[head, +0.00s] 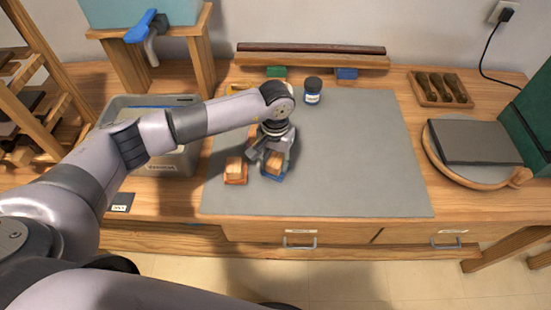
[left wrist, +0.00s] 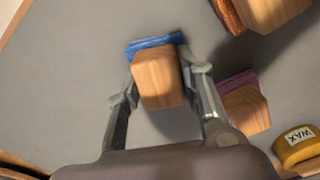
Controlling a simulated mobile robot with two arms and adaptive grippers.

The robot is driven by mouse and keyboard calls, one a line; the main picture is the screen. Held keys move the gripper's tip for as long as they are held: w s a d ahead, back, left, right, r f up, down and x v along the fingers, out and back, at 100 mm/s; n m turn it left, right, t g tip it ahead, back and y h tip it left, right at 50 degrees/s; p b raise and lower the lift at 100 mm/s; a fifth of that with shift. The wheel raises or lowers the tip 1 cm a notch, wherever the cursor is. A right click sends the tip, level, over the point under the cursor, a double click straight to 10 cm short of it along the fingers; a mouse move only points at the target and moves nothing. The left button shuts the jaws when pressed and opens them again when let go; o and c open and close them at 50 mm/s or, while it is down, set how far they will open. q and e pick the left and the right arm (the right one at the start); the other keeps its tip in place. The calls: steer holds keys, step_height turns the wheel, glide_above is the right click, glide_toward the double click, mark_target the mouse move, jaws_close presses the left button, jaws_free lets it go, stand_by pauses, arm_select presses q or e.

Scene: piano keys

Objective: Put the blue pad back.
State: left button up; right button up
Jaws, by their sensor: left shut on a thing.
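The blue pad (head: 273,177) is a blue layer on a wooden block (head: 275,162), low over or on the grey mat. In the left wrist view the blue pad (left wrist: 154,42) is at the far end of the pale wooden block (left wrist: 157,80). My left gripper (head: 272,157) is shut on this block, with one finger on each side in the left wrist view (left wrist: 160,88). I cannot tell whether the pad touches the mat. My right gripper is not in view.
A block with an orange-red pad (head: 235,173) sits close at left. The left wrist view shows a purple-padded block (left wrist: 245,105) and a yellow wax tin (left wrist: 297,146). A dark jar (head: 313,90) stands behind. The mat's right side (head: 370,160) is clear.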

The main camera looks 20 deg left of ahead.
arm_select(q)
steer(key=shift+f+b, duration=0.15)
steer(key=shift+b, duration=0.15)
steer(key=o, duration=0.7)
steer(key=shift+c, duration=0.2)
steer(key=o, duration=0.4)
steer(key=shift+c, duration=0.2)
